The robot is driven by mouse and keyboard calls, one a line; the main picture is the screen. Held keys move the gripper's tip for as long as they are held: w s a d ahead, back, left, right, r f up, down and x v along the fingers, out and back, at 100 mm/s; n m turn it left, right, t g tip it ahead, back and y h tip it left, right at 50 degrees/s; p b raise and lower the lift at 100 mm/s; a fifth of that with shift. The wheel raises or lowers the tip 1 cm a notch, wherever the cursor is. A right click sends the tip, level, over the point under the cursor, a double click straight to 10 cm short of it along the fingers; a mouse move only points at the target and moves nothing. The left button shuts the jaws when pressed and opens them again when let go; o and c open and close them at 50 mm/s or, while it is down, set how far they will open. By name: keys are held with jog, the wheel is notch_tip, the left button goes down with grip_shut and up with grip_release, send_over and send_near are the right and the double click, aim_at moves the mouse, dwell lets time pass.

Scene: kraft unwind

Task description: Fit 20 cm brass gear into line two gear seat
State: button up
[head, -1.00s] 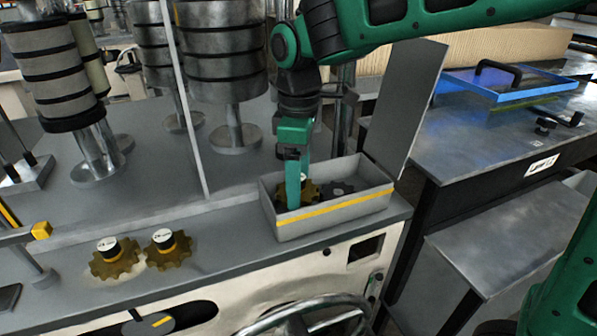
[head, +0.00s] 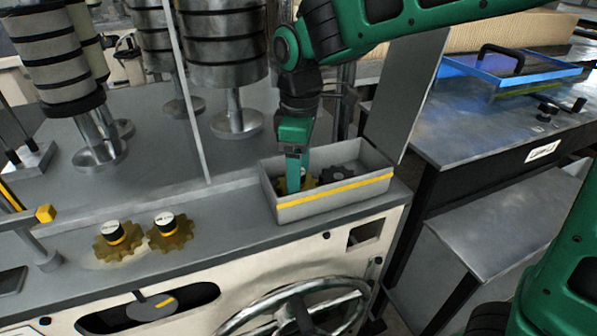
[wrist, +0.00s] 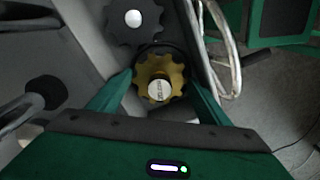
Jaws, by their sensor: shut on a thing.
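My gripper (head: 294,180) reaches down into the left part of an open grey box with a yellow stripe. It is shut on a brass gear (head: 308,181) there, which the fingers partly hide. In the wrist view the brass gear (wrist: 160,76), with a pale labelled cap, sits between the two green fingers.
A dark gear (head: 337,174) lies right of the held gear in the box (head: 335,200). The box's raised lid (head: 405,95) stands behind it. Metal rollers (head: 228,60) and a thin post rise behind the ledge. A handwheel (head: 300,305) is below. A side table (head: 480,130) is at right.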

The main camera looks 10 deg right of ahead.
jog(key=shift+s+d+f, duration=0.1)
jog(key=shift+s+f, duration=0.2)
jog(key=shift+f, duration=0.15)
jog(key=o, duration=1.4)
jog(key=shift+o, duration=0.2)
jog(key=shift+w+r, duration=0.2)
jog(key=shift+r, duration=0.25)
notch_tip(320, 180, up, 11)
jog(key=shift+f, duration=0.1)
